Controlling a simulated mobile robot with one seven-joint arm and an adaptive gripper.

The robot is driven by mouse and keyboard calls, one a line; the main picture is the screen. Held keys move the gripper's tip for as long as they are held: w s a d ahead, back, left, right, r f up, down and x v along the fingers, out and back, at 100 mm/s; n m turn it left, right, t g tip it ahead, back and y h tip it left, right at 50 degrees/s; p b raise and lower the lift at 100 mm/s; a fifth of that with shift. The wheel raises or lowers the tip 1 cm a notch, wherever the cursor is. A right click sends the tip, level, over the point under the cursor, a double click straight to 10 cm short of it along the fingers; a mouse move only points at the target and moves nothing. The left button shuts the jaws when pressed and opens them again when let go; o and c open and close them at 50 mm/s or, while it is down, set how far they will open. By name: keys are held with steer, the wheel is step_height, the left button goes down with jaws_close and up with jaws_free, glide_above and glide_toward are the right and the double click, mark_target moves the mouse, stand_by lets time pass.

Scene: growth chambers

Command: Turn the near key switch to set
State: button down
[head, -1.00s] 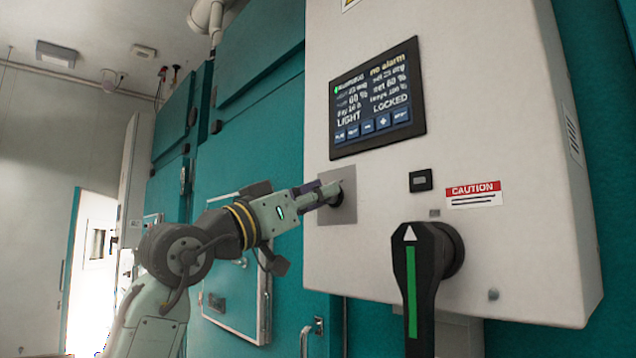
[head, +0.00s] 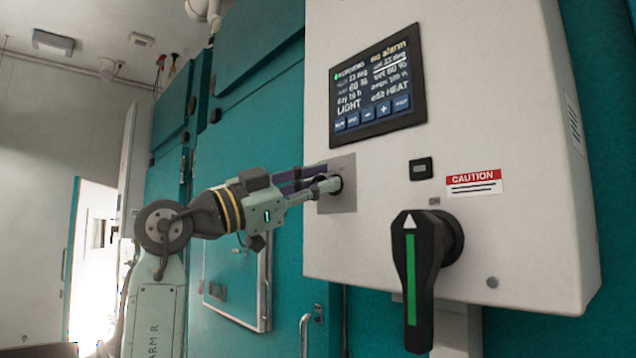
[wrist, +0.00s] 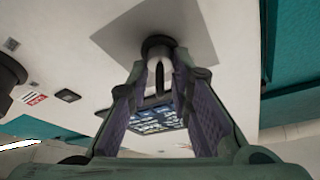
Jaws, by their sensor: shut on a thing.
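The key switch (head: 336,186) sits on a grey square plate (head: 349,197) on the left of the white control box. My gripper (head: 328,187) is at the switch, shut on its key, and partly hides it. In the wrist view my gripper (wrist: 160,68) reaches to the dark round switch collar (wrist: 158,44), with the fingertips closed around the key there. The key itself is mostly hidden between the fingers. The screen (head: 377,87) above reads "no alarm" and "LIGHT", with what looks like "edit HEAT" at its lower right.
A large black rotary handle (head: 424,270) with a green stripe juts out from the box (head: 530,240), right of and below the switch. Teal chamber doors (head: 250,140) stand behind my arm.

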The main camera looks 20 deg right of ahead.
stand_by(0.4)
steer(key=c, duration=1.8)
jaws_free()
steer(key=v, duration=1.2)
